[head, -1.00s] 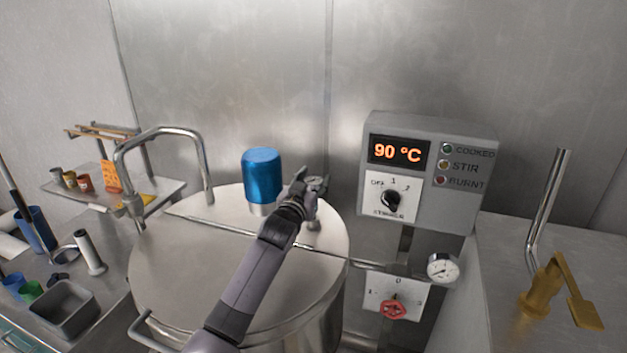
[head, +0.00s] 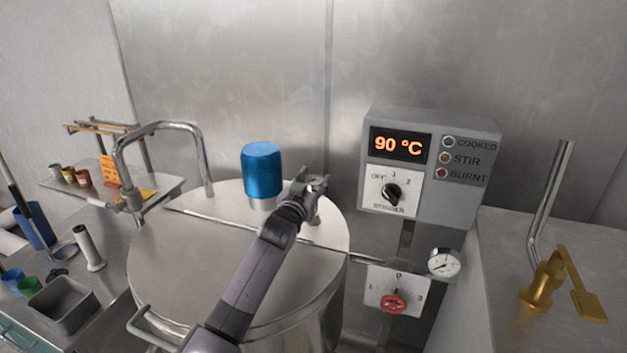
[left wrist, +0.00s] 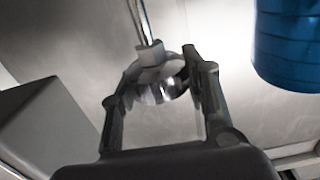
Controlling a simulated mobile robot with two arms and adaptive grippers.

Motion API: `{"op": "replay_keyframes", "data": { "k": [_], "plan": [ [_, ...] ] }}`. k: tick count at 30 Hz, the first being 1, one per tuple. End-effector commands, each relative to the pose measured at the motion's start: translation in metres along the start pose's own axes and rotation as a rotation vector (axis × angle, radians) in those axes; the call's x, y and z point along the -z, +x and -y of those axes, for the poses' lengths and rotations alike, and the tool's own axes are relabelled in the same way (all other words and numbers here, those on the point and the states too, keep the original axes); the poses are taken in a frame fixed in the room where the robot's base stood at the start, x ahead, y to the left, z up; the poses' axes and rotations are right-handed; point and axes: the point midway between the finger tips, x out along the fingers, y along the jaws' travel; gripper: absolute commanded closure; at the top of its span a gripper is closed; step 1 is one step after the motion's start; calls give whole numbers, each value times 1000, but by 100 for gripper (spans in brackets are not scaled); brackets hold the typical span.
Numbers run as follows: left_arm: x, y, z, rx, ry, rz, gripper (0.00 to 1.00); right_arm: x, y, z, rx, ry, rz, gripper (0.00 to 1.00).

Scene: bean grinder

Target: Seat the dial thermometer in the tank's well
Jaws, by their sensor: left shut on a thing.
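The tank (head: 200,265) stands in the middle of the head view with its metal lid shut. My left gripper (head: 316,184) is over the right back part of the lid. In the left wrist view my left gripper (left wrist: 158,92) is shut on the round, shiny dial thermometer (left wrist: 163,90). A pale collar (left wrist: 150,54) and a thin rod extend from the dial in that view. In the head view the dial is mostly hidden by the fingers, and a pale upright piece shows just below them. I cannot tell whether the stem is inside the well. My right gripper is out of view.
A blue motor housing (head: 262,170) stands on the lid, close left of my gripper. A control box (head: 430,165) reads 90 °C. A gauge (head: 444,262) and red knob (head: 393,303) are below it. A curved tap (head: 160,128) rises at left, a brass fitting (head: 545,285) at right.

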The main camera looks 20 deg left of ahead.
Motion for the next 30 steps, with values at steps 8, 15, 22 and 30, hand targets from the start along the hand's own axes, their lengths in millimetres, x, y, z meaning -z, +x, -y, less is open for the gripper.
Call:
{"op": "replay_keyframes", "data": {
  "k": [8, 15, 22, 30],
  "plan": [
    [-5, 0, 0, 0, 0, -1, 88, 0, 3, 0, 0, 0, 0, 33],
    [-5, 0, 0, 0, 0, -1, 88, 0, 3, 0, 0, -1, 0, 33],
    [-10, 0, 0, 0, 0, -1, 88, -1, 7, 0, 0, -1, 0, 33],
    [-18, 0, 0, 0, 0, -1, 88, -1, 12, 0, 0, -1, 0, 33]
  ]
}}
